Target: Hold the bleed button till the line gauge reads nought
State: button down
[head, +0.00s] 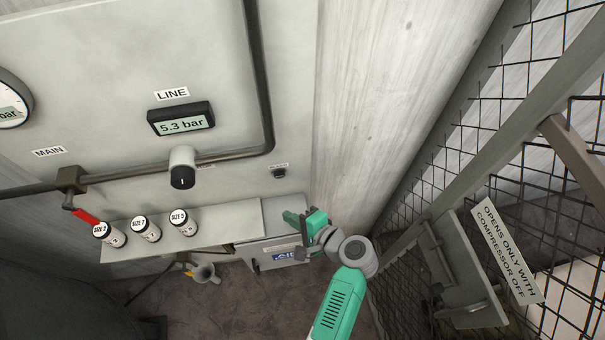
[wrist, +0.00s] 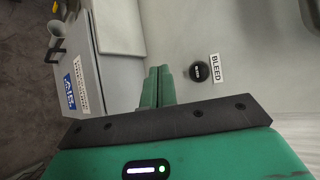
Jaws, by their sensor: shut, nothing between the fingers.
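The bleed button (head: 279,173) is a small black round knob on the pale wall panel, under a small label. In the wrist view the button (wrist: 200,71) sits beside a BLEED label (wrist: 216,70), to the right of my fingertips. The line gauge (head: 181,119) is a black box with a lit display reading 5.3 bar, under a LINE label. My gripper (head: 290,218) is green, below the button and apart from it. In the wrist view its two fingers (wrist: 157,86) are together with nothing between them.
A shelf (head: 235,220) holds several SIZE-labelled jars. A grey box (head: 280,251) stands beneath my gripper. A red-handled valve (head: 85,217) is on the pipe at left. A mesh gate (head: 470,245) with a sign stands at right. The wall around the button looks clear.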

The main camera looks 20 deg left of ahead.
aim_at(280, 175)
jog(key=shift+a, duration=0.1)
jog(key=shift+w, duration=0.1)
jog(key=w+a+b, duration=0.4)
jog(key=w+b, duration=0.2)
jog(key=w, duration=0.1)
jog(key=shift+w, duration=0.3)
jog(key=shift+a, duration=0.1)
dwell(1.9)
jog(key=shift+w+a, duration=0.2)
jog(key=shift+w, duration=0.15)
